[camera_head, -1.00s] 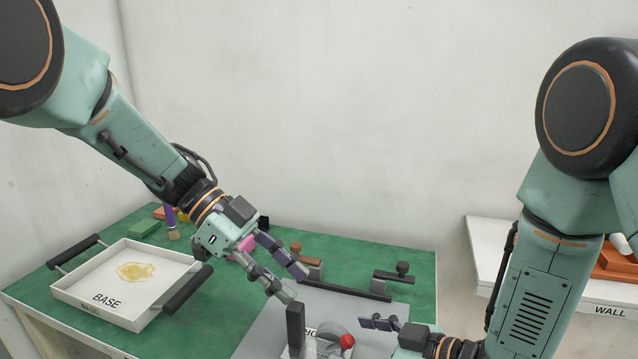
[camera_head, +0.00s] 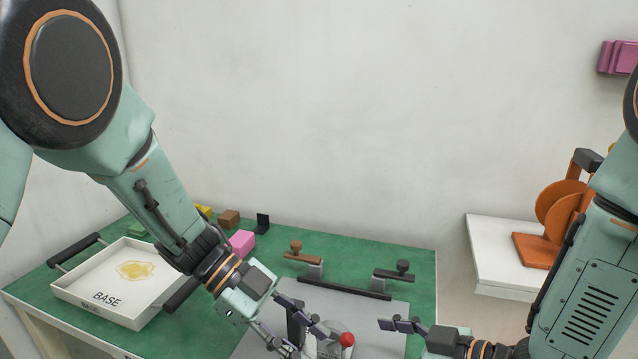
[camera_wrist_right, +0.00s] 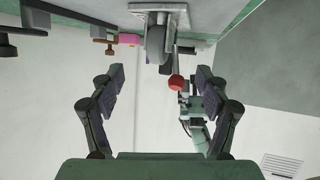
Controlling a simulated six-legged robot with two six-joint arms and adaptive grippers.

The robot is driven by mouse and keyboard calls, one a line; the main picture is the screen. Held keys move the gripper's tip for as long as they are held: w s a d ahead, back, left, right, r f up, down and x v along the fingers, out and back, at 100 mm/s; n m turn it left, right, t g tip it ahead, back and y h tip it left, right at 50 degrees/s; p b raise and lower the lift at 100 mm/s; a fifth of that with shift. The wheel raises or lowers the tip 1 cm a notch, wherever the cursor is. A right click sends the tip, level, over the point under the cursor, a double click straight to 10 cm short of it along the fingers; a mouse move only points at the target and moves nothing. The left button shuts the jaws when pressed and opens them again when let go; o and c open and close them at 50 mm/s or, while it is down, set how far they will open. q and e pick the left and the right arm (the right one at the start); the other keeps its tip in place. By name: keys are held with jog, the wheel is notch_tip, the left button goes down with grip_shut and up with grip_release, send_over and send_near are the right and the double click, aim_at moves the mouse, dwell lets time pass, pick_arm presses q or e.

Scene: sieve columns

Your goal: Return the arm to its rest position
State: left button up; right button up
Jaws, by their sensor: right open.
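My right gripper (camera_head: 382,323) is low at the right, beside a red ball knob (camera_head: 347,339) on a grey round device. In the right wrist view its fingers (camera_wrist_right: 160,70) are wide apart with nothing gripped; the red knob (camera_wrist_right: 176,82) shows between them, apart from both.
A white BASE tray (camera_head: 130,318) with a yellow patch stands at the left. A pink block (camera_head: 242,243), a brown block (camera_head: 229,218) and a dark rail (camera_head: 345,289) with knobbed clamps lie behind. A white shelf (camera_head: 497,256) with an orange device (camera_head: 545,250) is at the right.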

pick_arm(q)
jog(key=shift+m, duration=0.5)
jog(key=s+f, duration=0.2)
jog(key=f, duration=0.1)
jog(key=s+f, duration=0.1)
jog(key=s, duration=0.1)
jog(key=shift+d+f, duration=0.35)
jog(key=shift+s+f, duration=0.3)
